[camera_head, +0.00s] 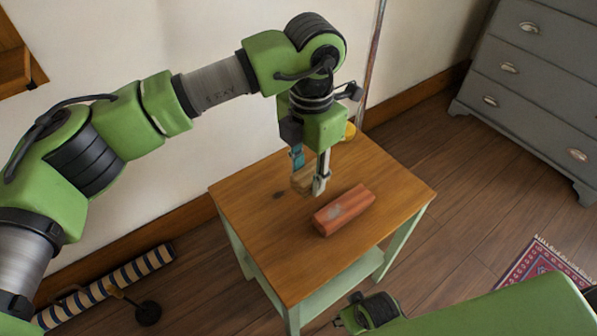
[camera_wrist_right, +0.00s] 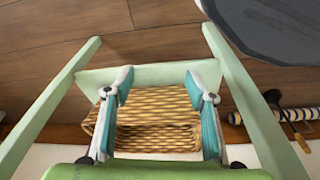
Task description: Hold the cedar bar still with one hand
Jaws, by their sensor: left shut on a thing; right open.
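My left gripper (camera_head: 311,187) points down over the small wooden table (camera_head: 285,245). It is shut on a small tan wooden block (camera_head: 302,179), partly hidden by the fingers. A reddish bar (camera_head: 344,209) with a grey patch lies on the tabletop just right of the fingers, apart from them. I cannot tell for sure which of the two is the cedar bar. My right gripper (camera_wrist_right: 160,95) is open, its two teal-padded fingers wide apart in the right wrist view. A wicker basket (camera_wrist_right: 155,112) shows between and beyond them.
The table has pale green legs and a lower shelf (camera_head: 340,275). A yellow thing (camera_head: 349,131) is partly hidden behind my left gripper. A grey chest of drawers (camera_head: 540,75) stands at the right, a patterned rug (camera_head: 535,262) below it. A striped roll (camera_head: 110,285) lies at lower left.

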